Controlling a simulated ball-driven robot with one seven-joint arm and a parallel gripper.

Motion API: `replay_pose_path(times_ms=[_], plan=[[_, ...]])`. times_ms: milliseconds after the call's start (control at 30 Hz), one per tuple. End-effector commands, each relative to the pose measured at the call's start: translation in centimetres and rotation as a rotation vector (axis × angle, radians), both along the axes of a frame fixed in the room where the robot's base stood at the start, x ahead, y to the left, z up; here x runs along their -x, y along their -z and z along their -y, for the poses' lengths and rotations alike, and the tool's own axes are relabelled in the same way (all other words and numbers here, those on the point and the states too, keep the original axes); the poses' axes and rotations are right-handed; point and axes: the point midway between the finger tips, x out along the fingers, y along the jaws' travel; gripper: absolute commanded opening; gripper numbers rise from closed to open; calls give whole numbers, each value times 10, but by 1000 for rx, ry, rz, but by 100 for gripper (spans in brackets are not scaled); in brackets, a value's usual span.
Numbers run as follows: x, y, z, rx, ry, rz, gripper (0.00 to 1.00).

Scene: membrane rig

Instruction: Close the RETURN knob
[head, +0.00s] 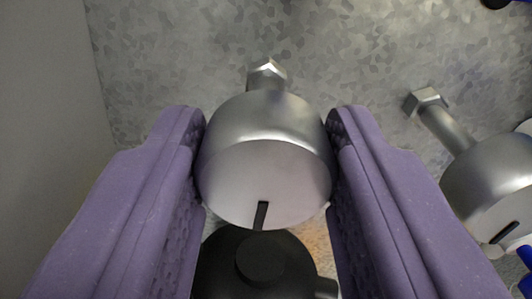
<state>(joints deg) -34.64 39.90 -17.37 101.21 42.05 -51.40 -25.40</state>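A silver round knob (266,165) is in the middle of the head view, with a pale flat face and a short black mark at the lower edge of that face. A hex fitting (267,74) shows behind it. No label is visible, so I cannot read whether it is the RETURN knob. My gripper (267,135) has its two purple fingers on the left and right sides of this knob, and both appear to touch it. The finger pads' contact faces are partly hidden by the knob.
A second silver knob (490,180) with a hex fitting (426,101) stands to the right, beside a blue part (525,256) at the edge. A black round part (256,262) lies below the middle knob, between the fingers. A mottled grey panel (200,50) is behind.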

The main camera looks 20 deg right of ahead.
Motion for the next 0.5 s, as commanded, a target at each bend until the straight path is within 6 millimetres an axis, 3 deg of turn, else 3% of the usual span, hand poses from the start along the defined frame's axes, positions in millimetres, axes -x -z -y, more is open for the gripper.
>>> replay_pose_path(times_ms=[33,100,500], plan=[[0,0,0,0,-1,0,29],[0,0,0,0,-1,0,12],[0,2,0,-72,0,15,12]])
